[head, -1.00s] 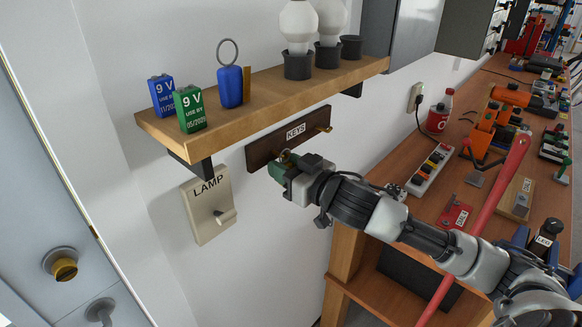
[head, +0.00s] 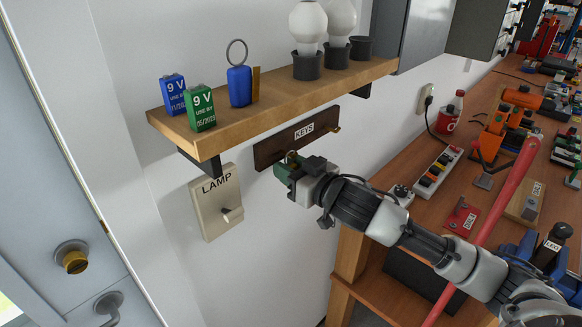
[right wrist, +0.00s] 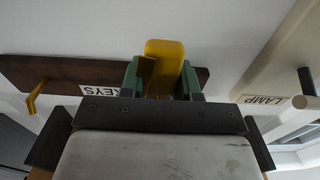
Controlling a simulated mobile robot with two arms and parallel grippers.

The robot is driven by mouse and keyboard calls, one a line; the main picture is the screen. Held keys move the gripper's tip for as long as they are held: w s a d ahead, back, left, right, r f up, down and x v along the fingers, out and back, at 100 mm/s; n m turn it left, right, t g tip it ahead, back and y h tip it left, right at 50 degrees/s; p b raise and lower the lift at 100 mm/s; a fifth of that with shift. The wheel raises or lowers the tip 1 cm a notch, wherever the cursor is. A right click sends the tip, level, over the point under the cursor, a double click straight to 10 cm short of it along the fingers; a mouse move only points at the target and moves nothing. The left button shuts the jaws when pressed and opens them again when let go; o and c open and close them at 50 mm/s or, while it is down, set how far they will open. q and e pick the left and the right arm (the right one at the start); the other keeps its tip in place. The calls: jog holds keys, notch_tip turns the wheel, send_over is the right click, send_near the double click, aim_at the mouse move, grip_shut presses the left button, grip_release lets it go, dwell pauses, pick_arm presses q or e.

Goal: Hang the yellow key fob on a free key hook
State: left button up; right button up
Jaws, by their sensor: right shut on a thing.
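The dark key board (head: 318,133), labelled KEYS, is on the wall below the shelf. A brass hook (head: 336,129) at its right end looks empty; it also shows in the right wrist view (right wrist: 33,98). My right gripper (head: 284,168) is at the board's left end, with its green fingers shut on the yellow key fob (right wrist: 165,50). The fob sticks out past the fingertips in front of the board. In the head view the gripper hides most of it, and a small ring shows just above. I cannot tell whether the ring touches a hook. My left gripper is out of view.
The wooden shelf (head: 275,97) above carries two 9 V batteries, a blue fob (head: 240,86) with a ring, and bulbs in dark holders. The LAMP switch (head: 216,203) is left of the gripper. A cluttered workbench (head: 400,193) stands right.

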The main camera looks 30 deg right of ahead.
jog(key=o, duration=0.6)
jog(key=shift+f, duration=0.2)
jog(key=o, duration=0.4)
jog(key=shift+w+d, duration=0.1)
jog(key=shift+d, duration=0.05)
jog(key=shift+s+f+b, duration=0.25)
jog(key=shift+s+b, duration=0.2)
jog(key=shift+s, duration=0.2)
jog(key=b+v, duration=0.1)
jog(key=v, duration=0.2)
jog(key=b+v, duration=0.1)
jog(key=v, duration=0.2)
jog(key=b+v, duration=0.1)
jog(key=v, duration=0.2)
jog(key=shift+s+d+r, duration=0.25)
jog(key=shift+d+r, duration=0.05)
jog(key=shift+d, duration=0.1)
